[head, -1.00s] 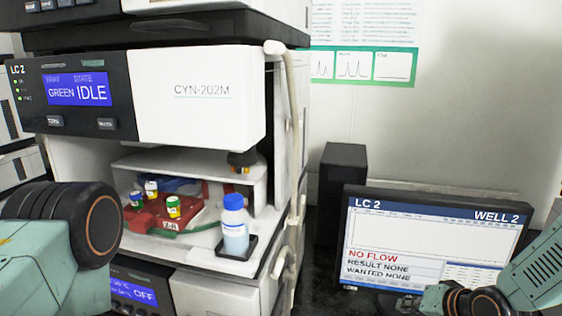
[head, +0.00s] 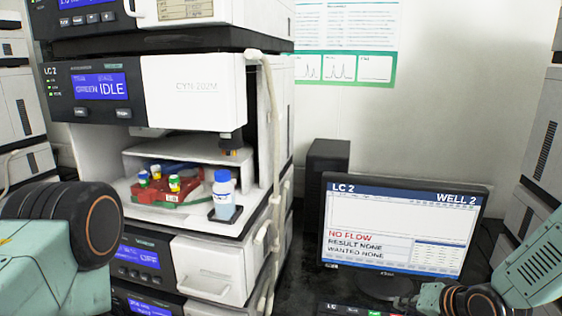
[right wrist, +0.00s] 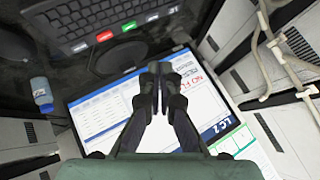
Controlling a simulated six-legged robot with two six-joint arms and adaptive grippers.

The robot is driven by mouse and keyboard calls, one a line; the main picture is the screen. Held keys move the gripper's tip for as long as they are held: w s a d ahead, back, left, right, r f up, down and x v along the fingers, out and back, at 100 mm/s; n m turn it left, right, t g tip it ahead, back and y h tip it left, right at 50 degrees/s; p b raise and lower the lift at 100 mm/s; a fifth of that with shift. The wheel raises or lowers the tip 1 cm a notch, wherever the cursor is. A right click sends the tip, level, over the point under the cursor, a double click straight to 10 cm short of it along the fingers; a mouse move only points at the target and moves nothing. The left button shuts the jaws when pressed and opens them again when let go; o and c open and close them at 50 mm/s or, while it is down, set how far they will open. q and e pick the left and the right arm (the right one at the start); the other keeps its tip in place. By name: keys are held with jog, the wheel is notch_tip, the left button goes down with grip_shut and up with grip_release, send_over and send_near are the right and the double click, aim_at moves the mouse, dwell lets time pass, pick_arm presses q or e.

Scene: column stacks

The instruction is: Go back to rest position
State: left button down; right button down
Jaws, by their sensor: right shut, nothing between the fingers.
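In the right wrist view my right gripper (right wrist: 160,72) points away from the camera with its two dark fingers together and nothing between them. It shows in front of the LC 2 monitor (right wrist: 105,105), which appears upside down there. In the head view my right arm (head: 505,285) comes in at the lower right, beside the monitor (head: 400,220); its fingers cannot be made out there. My left arm (head: 60,240) fills the lower left corner of the head view; its gripper is out of the picture.
The LC 2 stack (head: 195,95) stands left, reading GREEN IDLE. Its open bay has a red rack (head: 160,193) with vials and a blue-capped bottle (head: 224,195). A keyboard (right wrist: 100,20) and another bottle (right wrist: 41,92) show in the wrist view. Another stack (head: 540,150) stands right.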

jog(key=s+a+f+g+b, duration=0.1)
jog(key=s+f, duration=0.2)
jog(key=f, duration=0.1)
jog(key=s+a+f+n+b, duration=0.1)
jog(key=s+f, duration=0.2)
jog(key=s+a+f+g+h+b, duration=0.1)
jog(key=s+f+b, duration=0.1)
jog(key=s+f, duration=0.1)
jog(key=shift+s+f+n+g, duration=0.15)
jog(key=shift+s+f+n, duration=0.05)
jog(key=shift+f, duration=0.25)
jog(key=shift+s+f+n+g, duration=0.15)
jog(key=shift+f+n, duration=0.05)
jog(key=shift+f, duration=0.2)
jog(key=s+f+n+g+h+b, duration=0.1)
jog(key=s+f+g+b, duration=0.2)
jog(key=s+f, duration=0.5)
jog(key=s+a+f+n+g+h+b, duration=0.1)
jog(key=s+f+g+b, duration=0.2)
jog(key=s, duration=1.4)
notch_tip(320, 180, down, 6)
jog(key=b, duration=0.3)
jog(key=shift+f, duration=0.2)
jog(key=shift+a, duration=0.1)
jog(key=shift+s, duration=0.15)
jog(key=shift+w, duration=0.2)
